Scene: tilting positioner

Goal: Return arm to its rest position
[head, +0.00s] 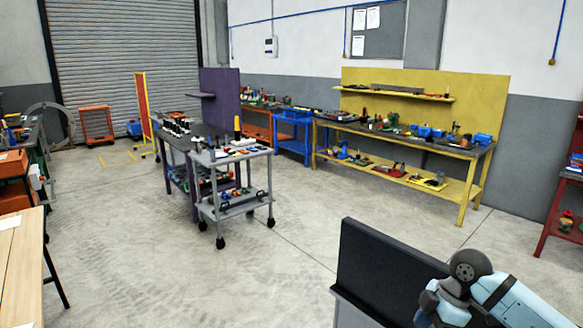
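A light-blue and dark-grey jointed arm (505,298) shows at the bottom right corner of the head view. It comes in from the right and bends at a round dark joint, and its lower part is cut off by the bottom edge. It looks like my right arm, but no gripper fingers can be made out on it. My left arm and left gripper are not in the picture. A dark upright panel (385,268) stands just left of the arm; in the picture the arm overlaps its right side, and I cannot tell whether they touch.
A grey wheeled cart (232,207) with tools and a dark table (177,142) stand mid-floor. A yellow workbench (465,190) and a blue bench (291,132) line the back wall. A wooden table (20,265) is at the left edge. The concrete floor between is clear.

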